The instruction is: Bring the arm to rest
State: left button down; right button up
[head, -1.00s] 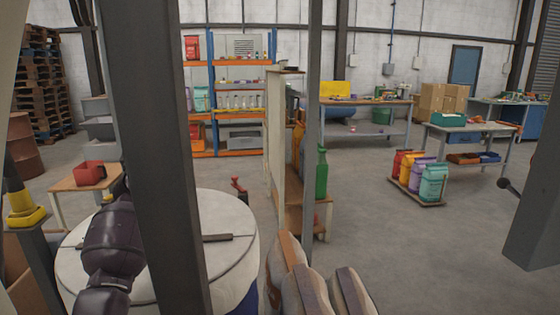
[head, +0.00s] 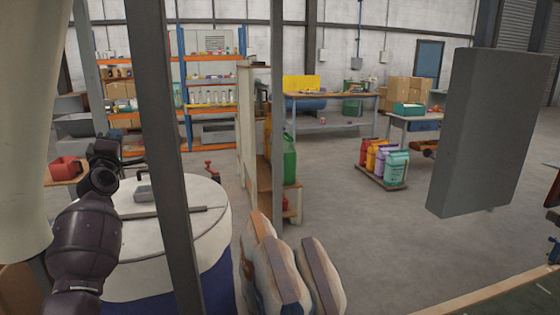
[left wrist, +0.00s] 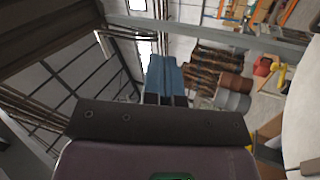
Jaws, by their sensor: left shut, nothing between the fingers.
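My left arm comes in from the left in the head view, dark purple. Its left gripper (head: 106,152) is at the near left, in front of the white round lid of a drum (head: 190,235) as seen from here. Its fingertips are hard to make out there. In the left wrist view the two bluish fingers of the left gripper (left wrist: 166,62) lie side by side, shut, with nothing held. The fingers point toward the wall and open floor area, away from the drum top at the right edge. My right gripper does not show.
A grey post (head: 160,140) stands close to my left arm. A red bin (head: 66,168) is on a small table behind it. Filled sacks (head: 285,275) stand at the near middle. A grey panel (head: 490,130) hangs at the right. The floor (head: 380,230) between is clear.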

pick_arm(q)
jog(key=s+d+m+h, duration=0.3)
jog(key=d+m+h, duration=0.1)
jog(key=d+m, duration=0.4)
jog(key=s+d+f+m+g+h, duration=0.1)
jog(key=s+d+f+m, duration=0.2)
jog(key=f, duration=0.4)
jog(key=s+f+m+g, duration=0.2)
jog(key=s+f+m, duration=0.25)
jog(key=f, duration=0.25)
jog(key=s+d+f+m+g+h, duration=0.1)
jog(key=s+d+f+m, duration=0.1)
jog(key=s+f, duration=0.4)
jog(key=s+d+f+g, duration=0.1)
jog(key=s+f+g, duration=0.2)
jog(key=s+f, duration=1.1)
jog(key=s+d+f+m+g+y+p, duration=0.1)
jog(key=s+f+g, duration=0.3)
jog(key=s+f, duration=1)
jog(key=s, duration=0.7)
jog(key=shift+s+d+g, duration=0.2)
jog(key=shift+d+g, duration=0.1)
jog(key=shift+d, duration=0.1)
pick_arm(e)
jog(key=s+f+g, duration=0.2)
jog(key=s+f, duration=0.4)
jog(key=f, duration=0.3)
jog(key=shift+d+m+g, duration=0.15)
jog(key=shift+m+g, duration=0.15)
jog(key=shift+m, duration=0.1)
